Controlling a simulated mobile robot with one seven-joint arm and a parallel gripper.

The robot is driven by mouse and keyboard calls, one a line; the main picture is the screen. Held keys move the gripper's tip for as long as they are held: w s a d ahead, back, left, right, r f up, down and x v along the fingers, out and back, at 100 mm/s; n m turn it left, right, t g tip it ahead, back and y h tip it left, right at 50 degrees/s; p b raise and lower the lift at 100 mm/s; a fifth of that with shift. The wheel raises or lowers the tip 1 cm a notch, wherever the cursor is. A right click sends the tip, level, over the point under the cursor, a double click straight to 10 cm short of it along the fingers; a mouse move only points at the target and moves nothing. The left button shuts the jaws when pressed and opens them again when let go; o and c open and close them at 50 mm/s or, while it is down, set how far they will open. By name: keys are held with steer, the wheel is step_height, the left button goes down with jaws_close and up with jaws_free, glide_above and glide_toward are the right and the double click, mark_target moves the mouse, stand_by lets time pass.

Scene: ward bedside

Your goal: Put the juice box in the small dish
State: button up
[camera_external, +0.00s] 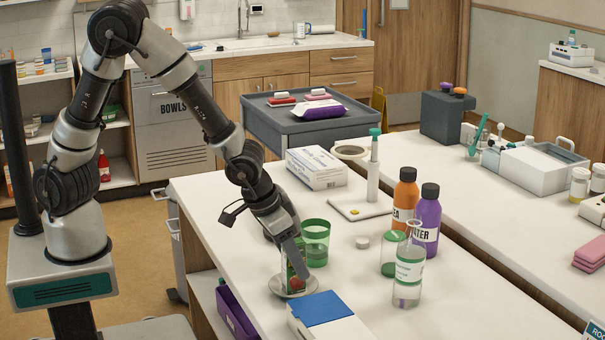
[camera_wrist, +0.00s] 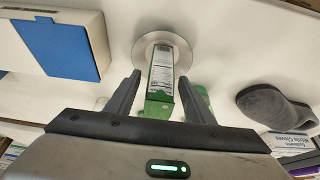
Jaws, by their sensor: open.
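The juice box (camera_external: 295,278), green with a red fruit picture, stands in the small dish (camera_external: 277,290), a shallow round grey dish on the white counter. In the wrist view the juice box (camera_wrist: 161,75) shows a white label panel and a green end, with the dish (camera_wrist: 183,50) around its far end. My gripper (camera_external: 294,262) comes down over the box. In the wrist view my gripper (camera_wrist: 160,98) is open, with one finger on each side of the box. A gap shows on the left; contact on the right is hard to tell.
A blue-and-white box (camera_external: 325,316) stands close in front of the dish. A green-tinted cup (camera_external: 316,243) is just behind it. A labelled flask (camera_external: 409,272), an orange bottle (camera_external: 404,195) and a purple bottle (camera_external: 427,218) stand to the right.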

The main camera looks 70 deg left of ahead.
steer(key=p+v, duration=0.3)
steer(key=v, duration=0.8)
steer(key=shift+s+r, duration=0.2)
